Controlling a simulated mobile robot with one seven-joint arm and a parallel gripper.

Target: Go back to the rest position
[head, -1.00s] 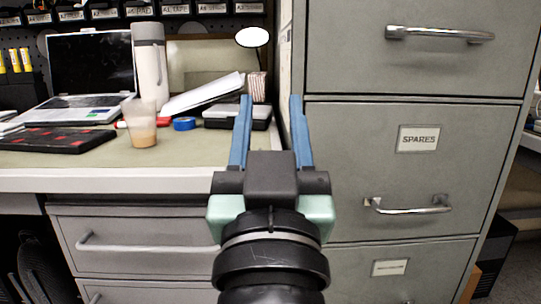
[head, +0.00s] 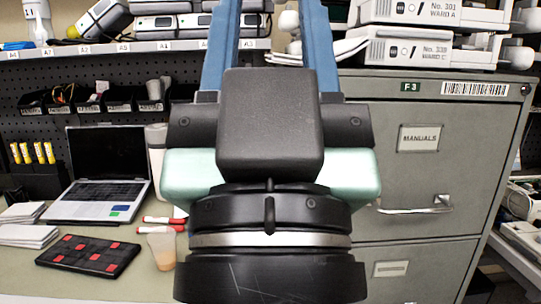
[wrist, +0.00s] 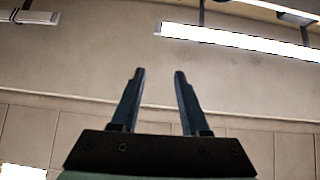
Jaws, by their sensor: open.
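My gripper (head: 270,40) is raised in the middle of the head view, its two blue fingers pointing up and spread apart. Its fingertips run past the top edge of the head view. In the wrist view my gripper (wrist: 160,75) shows both fingers apart with nothing between them. Behind them are only a plain wall and ceiling lights (wrist: 240,42). My gripper and wrist hide part of the shelf, the desk and the cabinet's left side.
A grey filing cabinet (head: 440,170) stands at right with pumps (head: 430,48) on top. At left, a desk (head: 110,275) holds a laptop (head: 100,190), a cup (head: 161,247) and a black tray with red squares (head: 88,256). A shelf (head: 120,48) with devices runs above.

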